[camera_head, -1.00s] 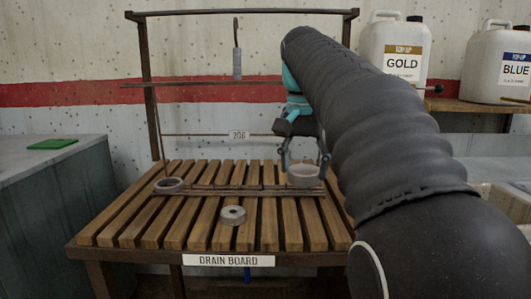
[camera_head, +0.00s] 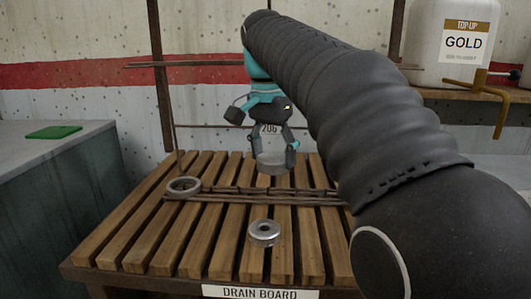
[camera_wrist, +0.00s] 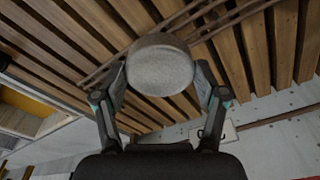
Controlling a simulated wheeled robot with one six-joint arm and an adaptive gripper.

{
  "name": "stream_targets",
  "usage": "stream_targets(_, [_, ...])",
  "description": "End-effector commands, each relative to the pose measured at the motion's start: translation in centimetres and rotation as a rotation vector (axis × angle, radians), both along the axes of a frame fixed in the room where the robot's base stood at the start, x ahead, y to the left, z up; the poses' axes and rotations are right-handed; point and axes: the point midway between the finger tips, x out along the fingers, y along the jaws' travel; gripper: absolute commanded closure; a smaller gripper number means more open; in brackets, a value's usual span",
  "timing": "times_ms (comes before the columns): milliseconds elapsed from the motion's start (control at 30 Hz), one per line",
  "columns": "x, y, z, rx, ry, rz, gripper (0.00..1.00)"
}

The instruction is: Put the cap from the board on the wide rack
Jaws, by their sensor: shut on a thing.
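My gripper (camera_head: 274,156) is shut on a pale grey round cap (camera_head: 271,163), one finger on each side. The cap appears raised above the back part of the slatted wooden drain board (camera_head: 125,243). In the wrist view, the cap (camera_wrist: 160,68) sits between the fingertips, its broad round face towards the camera and the slats behind it. Dark thin rails (camera_head: 240,195) run across the board below the cap. I cannot tell which structure is the wide rack. A dark upright frame with a crossbar (camera_head: 190,63) stands behind the board.
A grey ring (camera_head: 184,187) lies at the left end of the rails. A shiny holed disc (camera_head: 264,233) lies on the front slats. A grey counter (camera_head: 60,180) with a green pad stands left.

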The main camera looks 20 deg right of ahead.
Motion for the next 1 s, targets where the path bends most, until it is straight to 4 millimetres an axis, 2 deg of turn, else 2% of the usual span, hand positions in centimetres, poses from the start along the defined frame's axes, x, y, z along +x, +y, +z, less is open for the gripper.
stream_targets(33, [0.0,0.8,-0.1,0.0,0.0,0.0,0.64])
stream_targets(167, [0.1,1.4,-0.3,0.0,-0.001,-0.007,0.64])
stream_targets(367, [0.6,1.3,-0.9,0.0,0.0,-0.006,0.64])
stream_targets(767, [2.9,0.6,-3.0,0.0,0.0,-0.005,0.64])
stream_targets(1000, [2.9,0.6,-4.4,0.0,0.0,-0.004,0.64])
